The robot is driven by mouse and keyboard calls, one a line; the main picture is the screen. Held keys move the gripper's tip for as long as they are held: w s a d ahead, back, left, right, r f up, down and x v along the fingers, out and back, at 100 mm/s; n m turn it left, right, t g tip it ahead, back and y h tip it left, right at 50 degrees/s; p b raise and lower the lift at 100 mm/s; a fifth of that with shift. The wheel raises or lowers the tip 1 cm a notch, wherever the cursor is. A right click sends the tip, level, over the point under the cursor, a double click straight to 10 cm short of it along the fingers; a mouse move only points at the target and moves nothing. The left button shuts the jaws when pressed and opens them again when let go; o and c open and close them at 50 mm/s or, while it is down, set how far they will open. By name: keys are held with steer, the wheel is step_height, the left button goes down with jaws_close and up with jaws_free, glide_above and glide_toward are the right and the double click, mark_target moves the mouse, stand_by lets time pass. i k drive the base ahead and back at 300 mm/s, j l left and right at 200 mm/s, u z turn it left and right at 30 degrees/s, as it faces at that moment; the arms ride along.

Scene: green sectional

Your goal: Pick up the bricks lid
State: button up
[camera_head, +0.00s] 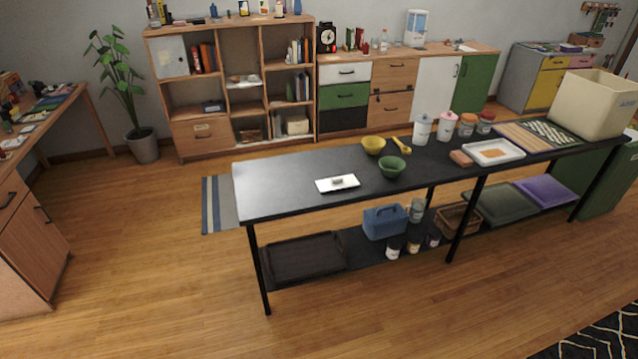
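I cannot tell for sure which thing is the bricks lid. On the lower shelf at the right lie a flat purple lid-like piece (545,192) and a flat grey-green one (506,203), side by side. A large cream bin (590,106) stands at the right end of the black table (290,180); its top looks open. A white shallow tray (510,158) with a tan patch inside sits on the tabletop, with a small reddish-brown block (461,158) beside it. My gripper is not in view.
The tabletop also holds a white scale (337,184), a green bowl (391,167), a yellow bowl (374,146) and several jars. Below are a dark tray (303,258), a blue caddy (385,222) and a basket (458,219).

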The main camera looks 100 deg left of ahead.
mark_target(334, 183)
steer(key=u, duration=3.05)
steer(key=z, duration=4.9)
steer(key=k+l+u, duration=0.1)
steer(key=l+u, duration=0.2)
steer(key=k+l+u, duration=0.1)
steer(key=l+u, duration=0.15)
steer(key=l, duration=0.15)
steer(key=j+u, duration=0.1)
steer(key=u, duration=0.35)
steer(key=k+j+u, duration=0.1)
steer(key=u, duration=0.3)
steer(key=j+u, duration=0.15)
steer(key=u, duration=0.3)
steer(key=j+u, duration=0.1)
steer(key=u, duration=0.3)
steer(key=j+u, duration=0.1)
steer(key=u, duration=0.35)
